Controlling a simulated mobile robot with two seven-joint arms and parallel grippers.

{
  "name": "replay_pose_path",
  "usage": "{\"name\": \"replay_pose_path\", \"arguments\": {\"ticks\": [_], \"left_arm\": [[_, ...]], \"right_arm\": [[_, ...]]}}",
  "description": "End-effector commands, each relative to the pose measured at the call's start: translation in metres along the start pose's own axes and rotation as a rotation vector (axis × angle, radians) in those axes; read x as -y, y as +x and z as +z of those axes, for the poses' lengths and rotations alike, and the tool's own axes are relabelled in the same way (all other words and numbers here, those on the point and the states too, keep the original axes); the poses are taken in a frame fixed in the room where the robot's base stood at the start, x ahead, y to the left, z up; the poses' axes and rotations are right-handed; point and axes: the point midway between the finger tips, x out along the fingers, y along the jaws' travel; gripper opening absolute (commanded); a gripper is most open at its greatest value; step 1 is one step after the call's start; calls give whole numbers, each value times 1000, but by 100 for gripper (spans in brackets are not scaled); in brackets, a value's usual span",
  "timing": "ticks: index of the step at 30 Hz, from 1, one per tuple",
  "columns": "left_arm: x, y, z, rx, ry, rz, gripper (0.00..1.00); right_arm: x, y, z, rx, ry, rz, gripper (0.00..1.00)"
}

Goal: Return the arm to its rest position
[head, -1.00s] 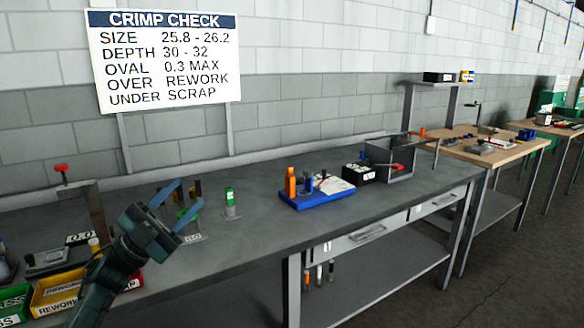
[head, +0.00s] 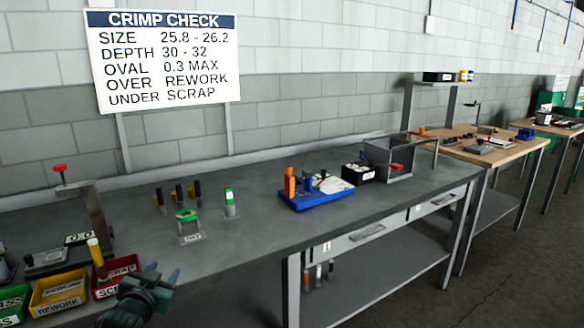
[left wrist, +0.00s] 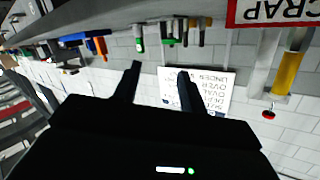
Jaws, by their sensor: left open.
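My left gripper (head: 156,273) is low at the bottom left of the head view, in front of the bench's front edge and right of the red scrap bin (head: 118,267). It is open. In the left wrist view its two dark fingers (left wrist: 158,80) stand apart with nothing between them, and that picture is upside down. Part of my left arm is cut off by the lower edge of the head view. My right arm and gripper do not show.
The grey bench (head: 265,225) bears a yellow rework bin (head: 60,291), a green-ringed stand (head: 187,216), a green-topped post (head: 230,203) and a blue tray (head: 318,199). The bench's middle is clear.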

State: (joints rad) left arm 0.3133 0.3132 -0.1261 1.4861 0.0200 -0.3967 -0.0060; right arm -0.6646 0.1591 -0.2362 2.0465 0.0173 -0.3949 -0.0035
Motion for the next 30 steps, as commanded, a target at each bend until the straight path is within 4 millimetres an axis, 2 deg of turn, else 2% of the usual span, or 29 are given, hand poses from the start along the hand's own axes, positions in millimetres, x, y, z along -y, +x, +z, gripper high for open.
{"name": "replay_pose_path", "arguments": {"ticks": [1, 5, 8, 9, 12, 15, 18, 22, 25, 30], "left_arm": [[-21, -14, 21, 25, -5, 32, 42], [-73, -60, 71, 88, -26, 114, 42], [-116, -109, 108, 146, -57, 185, 42], [-133, -132, 121, 171, -73, 214, 42], [-167, -188, 146, 231, -118, 274, 42], [-192, -238, 159, 284, -163, 319, 42], [-207, -276, 166, 325, -201, 347, 42], [-216, -302, 168, 355, -229, 365, 42], [-219, -309, 168, 362, -236, 369, 42], [-219, -309, 168, 363, -236, 370, 42]], "right_arm": [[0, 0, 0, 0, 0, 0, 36], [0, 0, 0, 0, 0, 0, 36], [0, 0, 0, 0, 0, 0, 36], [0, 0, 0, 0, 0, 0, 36], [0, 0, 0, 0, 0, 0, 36], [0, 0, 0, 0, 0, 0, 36], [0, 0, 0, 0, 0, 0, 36], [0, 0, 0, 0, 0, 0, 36], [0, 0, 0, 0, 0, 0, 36], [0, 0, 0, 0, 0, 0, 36]]}}
